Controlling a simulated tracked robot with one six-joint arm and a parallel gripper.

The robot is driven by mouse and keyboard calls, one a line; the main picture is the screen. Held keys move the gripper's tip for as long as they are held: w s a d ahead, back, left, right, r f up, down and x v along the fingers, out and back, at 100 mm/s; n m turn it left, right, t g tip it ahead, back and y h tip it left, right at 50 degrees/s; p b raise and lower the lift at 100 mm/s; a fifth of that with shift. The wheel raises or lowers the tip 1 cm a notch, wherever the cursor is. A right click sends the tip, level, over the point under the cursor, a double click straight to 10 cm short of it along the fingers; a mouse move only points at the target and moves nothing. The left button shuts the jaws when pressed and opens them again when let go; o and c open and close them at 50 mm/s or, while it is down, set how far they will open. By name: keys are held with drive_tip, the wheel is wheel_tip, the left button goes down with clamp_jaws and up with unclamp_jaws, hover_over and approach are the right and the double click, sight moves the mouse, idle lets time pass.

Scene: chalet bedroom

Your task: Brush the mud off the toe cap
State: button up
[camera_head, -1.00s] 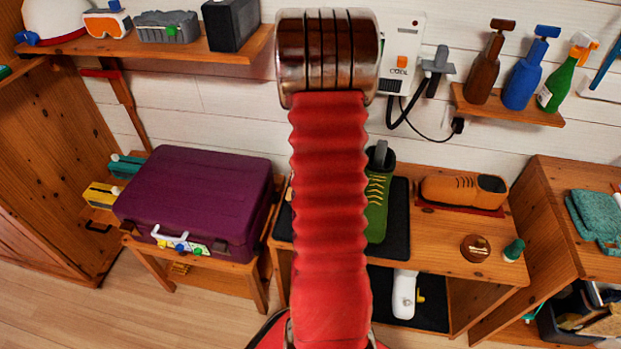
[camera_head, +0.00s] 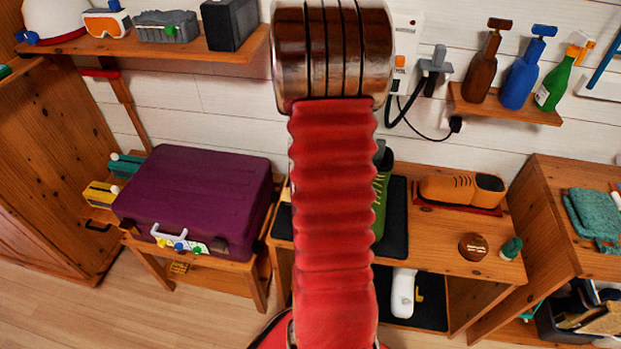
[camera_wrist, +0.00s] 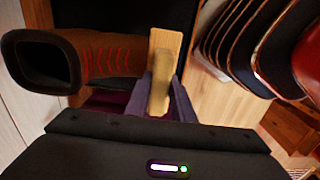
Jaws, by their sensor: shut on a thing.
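In the wrist view a dark brown boot (camera_wrist: 95,55) with red laces lies with its open top to the left and its toe end at my gripper. My gripper (camera_wrist: 162,82) is shut on the handle of a pale wooden brush (camera_wrist: 168,42). The brush block is right at the boot's toe end and hides part of it. I cannot tell whether the bristles touch the toe cap, and I cannot make out any mud. In the head view my own arm hides the boot, brush and gripper.
A green shoe (camera_head: 382,195) stands on a dark mat (camera_head: 396,222) on the wooden bench, partly behind my arm. An orange-brown shoe (camera_head: 450,188), a round brown tin (camera_head: 473,247) and a purple suitcase (camera_head: 195,200) are nearby.

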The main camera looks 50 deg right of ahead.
drive_tip(key=shift+r, duration=2.35)
drive_tip(key=shift+w+a, duration=0.1)
drive_tip(key=shift+w, duration=0.05)
drive_tip(key=w+a+r+m, duration=0.1)
drive_tip(key=w+a+m, duration=0.1)
drive_tip(key=w+a, duration=1.3)
drive_tip(key=w+a+m, duration=0.1)
drive_tip(key=w+a, duration=0.3)
drive_tip(key=a, duration=0.6)
drive_tip(key=w+a+m, duration=0.2)
drive_tip(key=w+a, duration=0.2)
drive_tip(key=a, duration=0.5)
drive_tip(key=shift+a+r, duration=0.4)
drive_tip(key=shift+r, duration=0.05)
